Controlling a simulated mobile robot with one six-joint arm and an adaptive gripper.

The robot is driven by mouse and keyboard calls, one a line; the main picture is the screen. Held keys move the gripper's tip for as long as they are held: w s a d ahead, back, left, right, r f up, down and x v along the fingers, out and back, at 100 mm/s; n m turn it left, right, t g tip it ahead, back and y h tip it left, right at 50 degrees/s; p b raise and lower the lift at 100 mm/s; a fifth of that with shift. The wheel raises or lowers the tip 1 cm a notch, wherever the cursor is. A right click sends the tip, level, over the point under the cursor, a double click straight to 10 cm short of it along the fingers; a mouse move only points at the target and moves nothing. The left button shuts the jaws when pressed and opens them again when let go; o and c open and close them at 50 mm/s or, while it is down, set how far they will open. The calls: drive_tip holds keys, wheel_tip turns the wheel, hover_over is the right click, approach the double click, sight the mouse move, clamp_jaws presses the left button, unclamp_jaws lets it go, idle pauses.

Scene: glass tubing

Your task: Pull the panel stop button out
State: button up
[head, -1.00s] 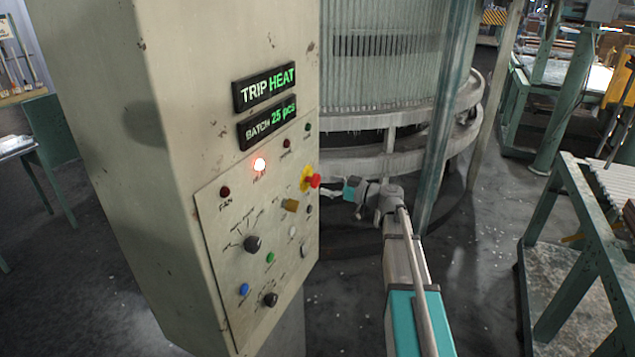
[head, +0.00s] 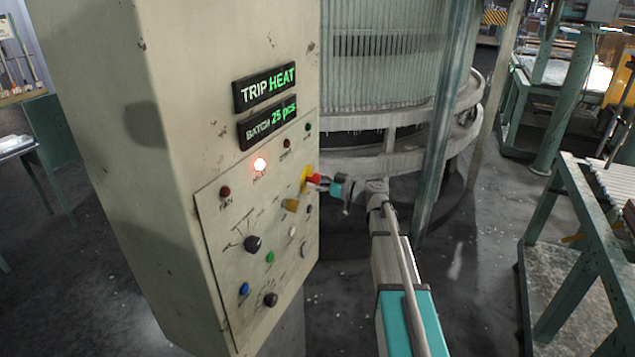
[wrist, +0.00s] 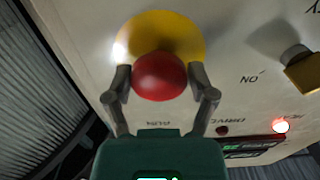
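The panel stop button is a red round head (wrist: 160,76) on a yellow disc (wrist: 160,30). It fills the upper middle of the wrist view. In the head view the red head (head: 314,179) stands out from the panel's right side. My gripper (wrist: 160,80) is at the button, with one finger on each side of the red head. Both fingertips look very near its edges. I cannot tell whether they press on it. In the head view my gripper (head: 325,184) reaches the button from the right, and its fingers are small there.
The beige panel (head: 215,260) carries dark knobs (head: 252,243), a blue button (head: 244,289), a green button (head: 270,257) and a yellowish knob (head: 291,205). A red lamp (head: 260,164) glows; the displays (head: 265,88) read TRIP HEAT and BATCH 25 pcs. A round glass-tube machine (head: 385,60) stands behind.

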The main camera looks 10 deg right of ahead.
drive_tip(key=c, duration=0.7)
drive_tip(key=shift+v, duration=0.8)
drive_tip(key=shift+f, duration=0.1)
drive_tip(key=o, duration=1.3)
drive_tip(key=shift+s, duration=0.15)
drive_tip(key=shift+o, duration=0.2)
drive_tip(key=v, duration=1.2)
